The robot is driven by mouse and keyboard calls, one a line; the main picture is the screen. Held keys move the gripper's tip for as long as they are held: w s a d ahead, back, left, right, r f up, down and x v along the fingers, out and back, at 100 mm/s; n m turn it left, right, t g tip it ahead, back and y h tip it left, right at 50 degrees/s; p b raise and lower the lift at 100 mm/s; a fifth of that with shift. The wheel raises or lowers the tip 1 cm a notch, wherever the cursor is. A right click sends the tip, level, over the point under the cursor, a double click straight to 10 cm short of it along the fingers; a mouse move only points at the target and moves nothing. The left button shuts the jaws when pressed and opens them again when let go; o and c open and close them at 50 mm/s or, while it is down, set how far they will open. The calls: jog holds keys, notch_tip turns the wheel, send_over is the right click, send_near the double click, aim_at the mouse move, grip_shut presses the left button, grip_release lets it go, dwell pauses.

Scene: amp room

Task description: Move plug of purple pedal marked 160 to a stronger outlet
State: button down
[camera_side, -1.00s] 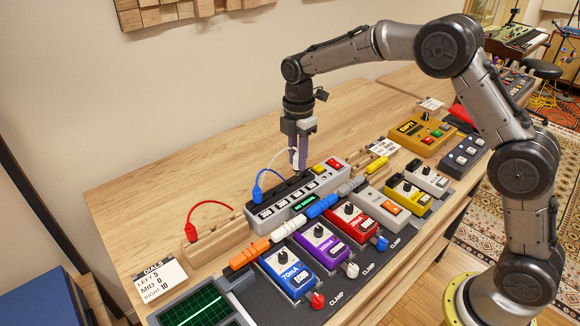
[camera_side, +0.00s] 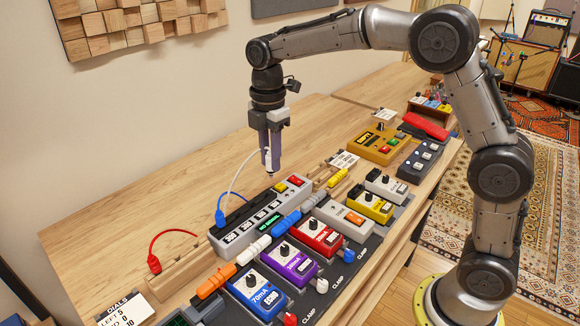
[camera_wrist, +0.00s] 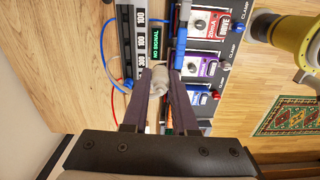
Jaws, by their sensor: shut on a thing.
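The purple pedal (camera_side: 289,262) sits in the pedal row between a blue and a red pedal; its mark is too small to read surely. My gripper (camera_side: 268,164) is shut on a white plug (camera_wrist: 160,80), held above the far end of the grey power strip (camera_side: 227,241). A white cable (camera_side: 236,176) runs from the held plug down toward the strip; its far end is hidden. The strip has several numbered outlets, a green display reading "NO SIGNAL" and red and yellow buttons. A blue plug (camera_side: 220,217) stands at its near end.
A wooden holder (camera_side: 184,272) with a red plug (camera_side: 154,264) lies left of the strip. Coloured cylinders, including an orange one (camera_side: 213,283), line the gap between strip and pedals. A DIALS card (camera_side: 124,309) is at lower left. The table behind the strip is clear.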

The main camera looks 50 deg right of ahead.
jog(key=w+a+f, duration=0.5)
jog(key=w, duration=0.3)
jog(key=shift+n, duration=0.3)
jog(key=shift+f, duration=3.85)
jog(key=shift+f, duration=1)
jog(key=shift+c, duration=1.1)
grip_release()
notch_tip(320, 180, up, 7)
